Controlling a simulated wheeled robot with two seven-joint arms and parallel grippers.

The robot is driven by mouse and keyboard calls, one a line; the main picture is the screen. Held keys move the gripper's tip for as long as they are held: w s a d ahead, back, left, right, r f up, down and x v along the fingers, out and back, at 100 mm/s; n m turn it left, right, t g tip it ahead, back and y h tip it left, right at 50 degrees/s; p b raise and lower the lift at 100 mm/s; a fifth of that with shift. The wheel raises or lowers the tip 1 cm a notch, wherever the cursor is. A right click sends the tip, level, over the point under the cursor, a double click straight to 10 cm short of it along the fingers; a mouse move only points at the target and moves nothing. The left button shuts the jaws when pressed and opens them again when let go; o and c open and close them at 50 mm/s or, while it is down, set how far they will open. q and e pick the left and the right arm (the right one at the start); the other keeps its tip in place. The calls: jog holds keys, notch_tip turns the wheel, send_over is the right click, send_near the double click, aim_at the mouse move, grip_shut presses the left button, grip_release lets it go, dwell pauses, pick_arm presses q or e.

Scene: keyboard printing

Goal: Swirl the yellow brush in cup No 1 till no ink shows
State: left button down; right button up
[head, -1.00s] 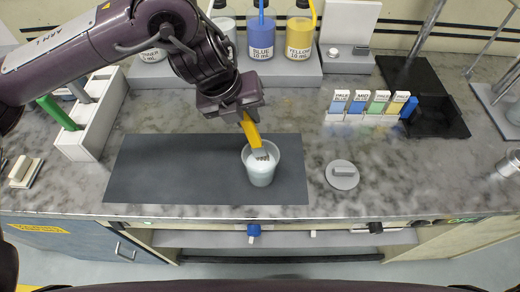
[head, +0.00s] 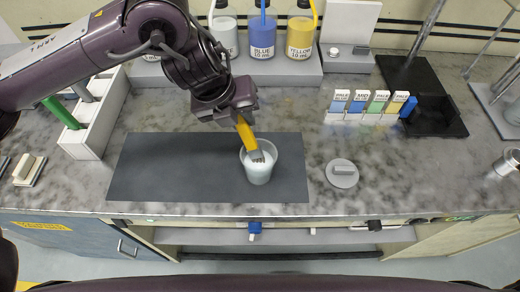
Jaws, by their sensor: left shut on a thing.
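The yellow brush (head: 245,133) is held by my left gripper (head: 240,114), which is shut on its handle above the cup. The brush tilts down to the right, and its grey lower end reaches into the mouth of the white cup (head: 258,172). The cup stands upright on the dark mat (head: 180,175) and holds pale, whitish contents. No number on the cup can be read. I cannot see clearly whether any ink colours the contents. My right gripper is not in view.
Bottles labelled blue (head: 262,38) and yellow (head: 300,38) stand on a grey shelf behind. A round grey lid (head: 342,173) lies right of the mat. A white rack (head: 95,115) stands left. Small labelled blocks (head: 368,105) sit at the back right.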

pick_arm(q)
jog(key=shift+r, duration=0.1)
jog(key=shift+w+r+p, duration=0.1)
jog(key=shift+r+p, duration=0.1)
jog(key=shift+p, duration=0.1)
notch_tip(320, 180, up, 8)
jog(key=w+a+p, duration=0.1)
jog(key=a+p, duration=0.1)
jog(key=p, duration=0.4)
jog(key=shift+w+a+p, duration=0.2)
jog(key=shift+a+p, duration=0.1)
jog(key=shift+p, duration=0.05)
jog(key=shift+f, duration=0.15)
notch_tip(320, 180, up, 4)
jog(key=p, duration=0.3)
jog(key=shift+p, duration=0.4)
